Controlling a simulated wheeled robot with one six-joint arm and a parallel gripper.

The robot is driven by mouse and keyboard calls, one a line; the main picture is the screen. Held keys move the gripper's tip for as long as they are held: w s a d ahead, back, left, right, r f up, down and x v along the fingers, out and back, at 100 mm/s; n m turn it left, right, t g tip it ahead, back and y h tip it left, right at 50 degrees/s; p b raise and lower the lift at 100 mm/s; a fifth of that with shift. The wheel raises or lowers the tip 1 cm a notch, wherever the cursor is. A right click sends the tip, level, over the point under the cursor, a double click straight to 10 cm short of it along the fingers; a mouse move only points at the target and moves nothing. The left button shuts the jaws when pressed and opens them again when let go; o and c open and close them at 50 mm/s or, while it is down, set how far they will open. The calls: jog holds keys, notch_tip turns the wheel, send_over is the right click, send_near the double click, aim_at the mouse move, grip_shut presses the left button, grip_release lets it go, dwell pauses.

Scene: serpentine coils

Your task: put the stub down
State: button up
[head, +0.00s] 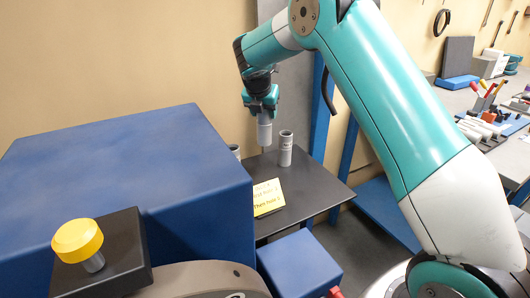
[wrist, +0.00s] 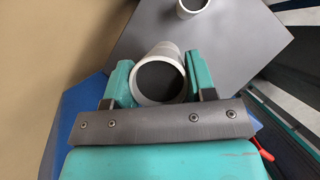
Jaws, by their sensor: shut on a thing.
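My gripper (head: 262,108) points down over the dark shelf and is shut on a grey tube stub (head: 264,133). In the wrist view the stub (wrist: 160,75) sits between the two teal fingers, its round open end facing the camera. In the head view the stub hangs upright. Its lower end is close to the dark shelf (head: 310,190), and I cannot tell whether it touches. A second grey stub (head: 286,149) stands upright on the shelf, just right of the held one. It also shows at the top of the wrist view (wrist: 192,8).
A third grey stub (head: 235,151) is partly hidden behind the large blue cabinet (head: 120,165). A yellow note (head: 268,197) lies at the shelf's left side. A yellow button (head: 78,241) on a black box is in front. The shelf's right part is clear.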

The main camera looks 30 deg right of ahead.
aim_at(258, 125)
notch_tip(258, 125, down, 13)
jog(key=p, duration=0.1)
jog(key=shift+r, duration=0.15)
jog(key=o, duration=1.2)
jog(key=shift+s, duration=0.1)
jog(key=b+v, duration=0.1)
jog(key=v, duration=1.1)
